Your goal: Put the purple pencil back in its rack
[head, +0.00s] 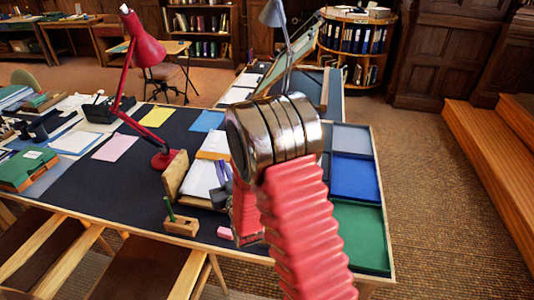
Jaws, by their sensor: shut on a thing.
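The rack is a small wooden block (181,226) near the front edge of the dark desk. A green pencil (169,208) stands in it, leaning slightly. My gripper (221,188) is partly hidden by my red arm and chrome joint. It is over the desk, a little right of the rack and apart from it, and is shut. What it holds is small and mostly hidden; a purplish tint there fits the purple pencil, but I cannot make out its length or tilt.
A pink eraser (225,233) lies right of the rack. A wooden holder with papers (200,178) stands behind my gripper. A red desk lamp (163,159) stands behind left. Blue (354,178) and green (360,236) trays lie at right. The desk left of the rack is clear.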

